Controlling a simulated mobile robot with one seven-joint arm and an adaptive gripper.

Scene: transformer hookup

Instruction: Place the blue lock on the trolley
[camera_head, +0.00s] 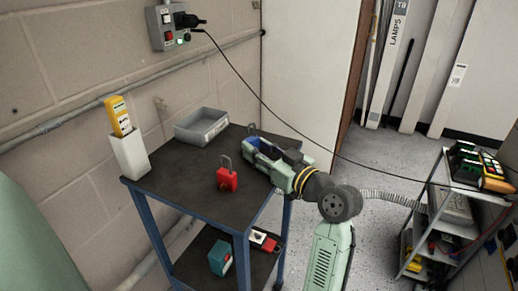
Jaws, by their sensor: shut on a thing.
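My gripper (258,149) reaches in from the right over the far right part of a blue-framed, two-level trolley (186,190) with dark tops. It is shut on the blue lock (268,149), of which only a bit of blue between the fingers shows. A grey shackle sticks up by the fingertips. The fingers hide most of the lock, and I cannot tell whether it touches the top. A red lock (227,180) stands upright on the trolley top, left of and nearer than my gripper.
A grey bin (202,126) and a white holder (129,154) with a yellow device stand on the top. The lower shelf holds a teal box (220,257) and red and white items. A black cable hangs from the wall box (172,26) to a grey shelf unit (452,222) at right.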

